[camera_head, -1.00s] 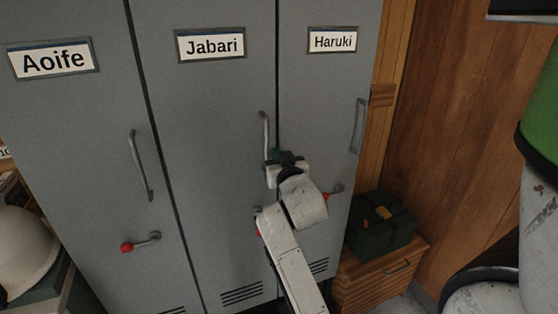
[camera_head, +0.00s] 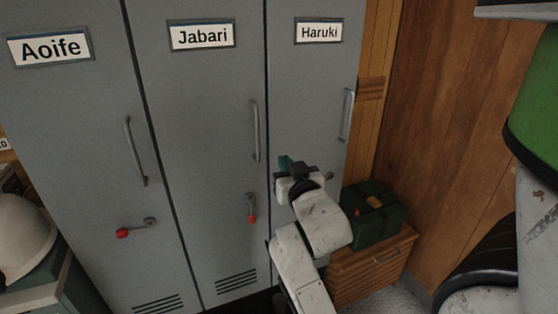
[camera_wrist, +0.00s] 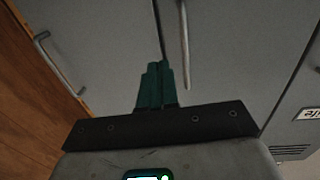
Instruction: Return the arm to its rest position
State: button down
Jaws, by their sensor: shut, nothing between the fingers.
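My gripper (camera_head: 284,162) is shut and empty, its green fingers pressed together. In the head view it is raised in front of the grey Haruki locker (camera_head: 305,95), near its edge with the Jabari locker (camera_head: 208,120). In the wrist view the closed fingers (camera_wrist: 155,86) point at the locker fronts, with a vertical handle (camera_wrist: 184,45) just to their right. I cannot tell their exact distance from the doors. My white arm reaches up from the bottom of the head view and hides the lower part of the Haruki locker.
The Aoife locker (camera_head: 75,150) stands at left, its red-tipped lever (camera_head: 135,229) sideways. Jabari's red-tipped lever (camera_head: 251,208) hangs down. All three doors look closed. A dark green box (camera_head: 372,225) sits on a wooden cabinet (camera_head: 350,281) at right. A white helmet (camera_head: 22,238) is at left.

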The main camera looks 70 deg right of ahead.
jog(key=shift+s+a, duration=0.5)
jog(key=shift+a, duration=0.05)
jog(key=w+a+f+n+g+y, duration=0.1)
jog(key=w+a+f+n+y, duration=0.1)
jog(key=a+f+y, duration=0.6)
jog(key=w+a+f+n+g+y, duration=0.1)
jog(key=w+a+f+n, duration=0.3)
jog(key=f, duration=0.7)
jog(key=s+a+f+n+g+y, duration=0.4)
jog(key=s+a+f+g, duration=0.3)
jog(key=s+a+f, duration=0.5)
jog(key=a+f+y, duration=0.1)
jog(key=a+f, duration=0.1)
jog(key=a, duration=0.2)
jog(key=shift+a+n+y, duration=0.2)
jog(key=shift+n+y, duration=0.2)
